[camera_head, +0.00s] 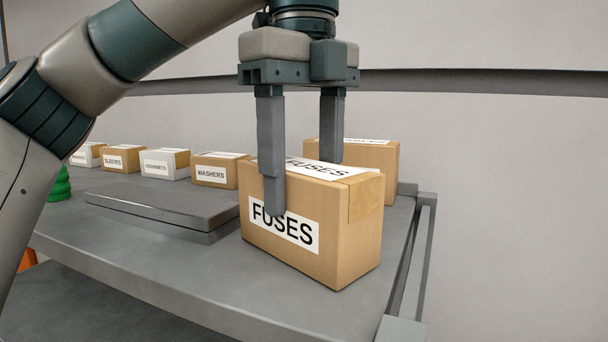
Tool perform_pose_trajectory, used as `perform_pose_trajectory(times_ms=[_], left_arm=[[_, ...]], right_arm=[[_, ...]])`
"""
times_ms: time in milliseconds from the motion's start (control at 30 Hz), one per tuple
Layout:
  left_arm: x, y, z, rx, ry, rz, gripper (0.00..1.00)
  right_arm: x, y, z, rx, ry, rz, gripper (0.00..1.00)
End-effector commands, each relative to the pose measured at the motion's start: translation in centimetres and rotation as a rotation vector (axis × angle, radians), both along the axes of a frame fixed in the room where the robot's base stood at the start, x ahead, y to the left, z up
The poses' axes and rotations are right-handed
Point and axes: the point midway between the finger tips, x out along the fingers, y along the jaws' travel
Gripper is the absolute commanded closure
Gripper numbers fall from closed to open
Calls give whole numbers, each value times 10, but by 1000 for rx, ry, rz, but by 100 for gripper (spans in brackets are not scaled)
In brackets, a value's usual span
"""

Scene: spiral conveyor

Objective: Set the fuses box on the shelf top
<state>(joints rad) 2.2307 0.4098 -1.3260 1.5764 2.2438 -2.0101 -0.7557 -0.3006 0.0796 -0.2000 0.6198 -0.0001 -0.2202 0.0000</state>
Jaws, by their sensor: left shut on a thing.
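The fuses box (355,240) is a brown carton with white FUSES labels on its front and top. It is at the right end of the grey shelf top (150,250), upright. My left gripper (302,186) points down and is shut on the box, one finger over the front label and the other behind the box. I cannot tell whether the box's underside touches the shelf top or is slightly above it. My right gripper is not in view.
A flat grey plate (165,206) lies left of the fuses box. Behind stand a washers box (215,172), several other labelled boxes (165,164) and another brown carton (385,165). A grey rail (420,255) edges the right side. The front left strip is clear.

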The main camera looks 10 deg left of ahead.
Motion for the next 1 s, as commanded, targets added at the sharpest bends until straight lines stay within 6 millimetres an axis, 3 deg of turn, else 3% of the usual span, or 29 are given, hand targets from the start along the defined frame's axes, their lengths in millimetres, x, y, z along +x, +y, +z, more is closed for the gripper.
perform_pose_trajectory(times_ms=[267,300,367,767,1000], left_arm=[[0,0,-2,0,0,0,76],[0,0,-2,0,0,0,38],[0,0,-2,0,0,0,27],[0,0,0,1,-1,0,27],[0,0,14,2,-2,1,27]], right_arm=[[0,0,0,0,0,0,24],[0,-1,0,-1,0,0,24],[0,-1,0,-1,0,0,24],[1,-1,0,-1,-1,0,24],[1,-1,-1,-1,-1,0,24]])
